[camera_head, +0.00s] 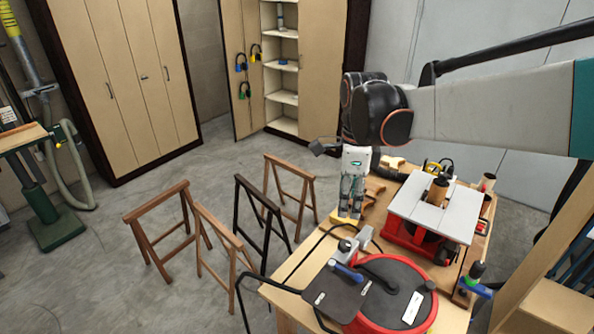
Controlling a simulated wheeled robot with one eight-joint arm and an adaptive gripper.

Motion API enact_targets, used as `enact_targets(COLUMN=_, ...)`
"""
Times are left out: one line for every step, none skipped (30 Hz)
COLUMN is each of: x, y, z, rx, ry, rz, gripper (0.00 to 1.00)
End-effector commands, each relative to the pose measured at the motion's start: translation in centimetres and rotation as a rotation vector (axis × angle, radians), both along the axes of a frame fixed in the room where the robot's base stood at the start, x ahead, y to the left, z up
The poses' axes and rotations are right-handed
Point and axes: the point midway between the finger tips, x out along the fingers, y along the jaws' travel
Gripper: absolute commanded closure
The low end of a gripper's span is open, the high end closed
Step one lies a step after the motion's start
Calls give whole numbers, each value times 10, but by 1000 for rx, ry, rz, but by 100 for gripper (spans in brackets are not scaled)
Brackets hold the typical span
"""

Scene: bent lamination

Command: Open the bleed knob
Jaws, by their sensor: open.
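My gripper (350,212) hangs fingers-down over the left side of the wooden workbench (285,298), in the middle of the picture. Its fingers are apart, and I see nothing held between them. I cannot tell for sure which part is the bleed knob. A blue-handled fitting (348,272) sits by the dark plate of a red round-based machine (390,290), below my gripper in the picture and apart from it. Another fitting with a green part and a blue lever (476,283) stands at the bench's right edge.
A red tool with a pale flat top (432,208) stands on the bench to the right of my gripper. A dark hose (290,268) arches off the bench's left side. Several sawhorses (232,250) stand on the floor at left. An open cabinet (283,75) is behind.

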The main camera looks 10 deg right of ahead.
Motion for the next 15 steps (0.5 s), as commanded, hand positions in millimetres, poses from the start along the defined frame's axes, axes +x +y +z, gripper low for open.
enact_targets(x=-1, y=0, z=-2, rx=0, ry=1, rz=-1, gripper=52)
enact_targets(x=0, y=0, z=-3, rx=0, ry=1, rz=-1, gripper=52)
enact_targets(x=0, y=0, z=-6, rx=0, ry=1, rz=-1, gripper=52)
enact_targets(x=0, y=0, z=-10, rx=0, ry=1, rz=-1, gripper=52)
enact_targets(x=0, y=0, z=-13, rx=0, ry=1, rz=-1, gripper=52)
enact_targets(x=0, y=0, z=-19, rx=0, ry=1, rz=0, gripper=52)
enact_targets(x=0, y=0, z=-24, rx=0, ry=1, rz=0, gripper=52)
enact_targets(x=0, y=0, z=-29, rx=0, ry=1, rz=0, gripper=52)
enact_targets(x=0, y=0, z=-36, rx=0, ry=0, rz=0, gripper=52)
enact_targets(x=0, y=0, z=-42, rx=0, ry=0, rz=0, gripper=52)
enact_targets(x=0, y=0, z=-48, rx=0, ry=0, rz=0, gripper=52)
enact_targets(x=0, y=0, z=-55, rx=0, ry=0, rz=0, gripper=52)
enact_targets(x=0, y=0, z=-61, rx=0, ry=0, rz=1, gripper=52)
enact_targets(x=0, y=0, z=-67, rx=0, ry=0, rz=1, gripper=52)
enact_targets(x=0, y=0, z=-74, rx=0, ry=0, rz=1, gripper=52)
